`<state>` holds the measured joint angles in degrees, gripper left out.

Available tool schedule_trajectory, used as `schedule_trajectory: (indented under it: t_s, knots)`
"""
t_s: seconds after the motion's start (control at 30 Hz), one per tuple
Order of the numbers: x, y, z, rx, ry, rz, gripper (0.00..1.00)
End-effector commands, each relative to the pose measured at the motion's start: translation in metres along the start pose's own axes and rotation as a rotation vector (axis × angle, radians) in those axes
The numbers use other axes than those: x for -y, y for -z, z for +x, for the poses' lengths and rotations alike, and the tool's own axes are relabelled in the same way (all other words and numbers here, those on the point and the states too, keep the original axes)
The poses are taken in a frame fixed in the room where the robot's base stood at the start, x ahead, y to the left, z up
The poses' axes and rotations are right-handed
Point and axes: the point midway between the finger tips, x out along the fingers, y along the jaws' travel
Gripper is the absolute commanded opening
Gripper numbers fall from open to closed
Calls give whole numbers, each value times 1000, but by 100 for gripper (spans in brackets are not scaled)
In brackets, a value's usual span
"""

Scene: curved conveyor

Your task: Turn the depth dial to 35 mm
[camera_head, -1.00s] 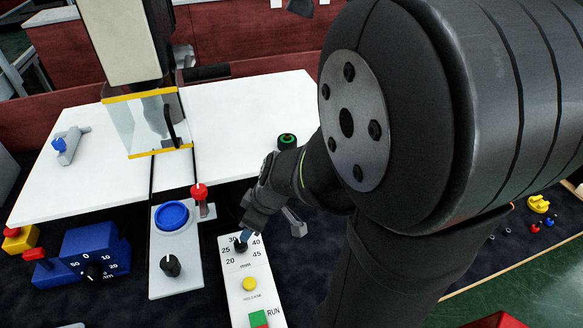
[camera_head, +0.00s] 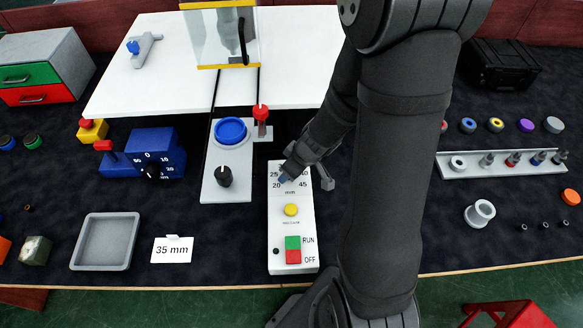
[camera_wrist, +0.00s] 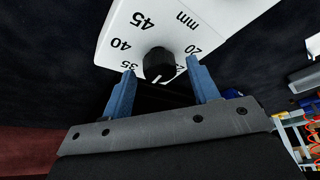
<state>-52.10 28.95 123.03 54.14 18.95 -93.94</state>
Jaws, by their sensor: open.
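The depth dial is a black knob (camera_wrist: 158,63) on a white panel (camera_head: 280,225); the wrist view shows it with 35, 40, 45 on its left and 20 on its right. A white mark shows on the knob's lower edge, toward the hidden 30 side; I cannot read its exact setting. My gripper (camera_head: 286,178) is open over the panel's dial end, its blue fingers on either side of the knob in the wrist view. I cannot tell whether they touch it.
The panel also has a yellow button (camera_head: 291,210) and green and red RUN/OFF buttons (camera_head: 293,250). A card (camera_head: 172,250) reads 35 mm. A black knob (camera_head: 224,177) on a grey plate and a blue dial box (camera_head: 150,155) stand left. A grey tray (camera_head: 104,242) is front left.

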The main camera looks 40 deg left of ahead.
Motion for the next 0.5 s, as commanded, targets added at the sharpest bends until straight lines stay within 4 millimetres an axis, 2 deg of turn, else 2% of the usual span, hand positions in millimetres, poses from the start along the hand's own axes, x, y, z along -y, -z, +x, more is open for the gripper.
schedule_trajectory:
  t_s: [0.33, 0.5]
  knots:
    - [0, 0, 2, 0, -1, 0, 55]
    - [0, 0, 2, 0, -1, 0, 22]
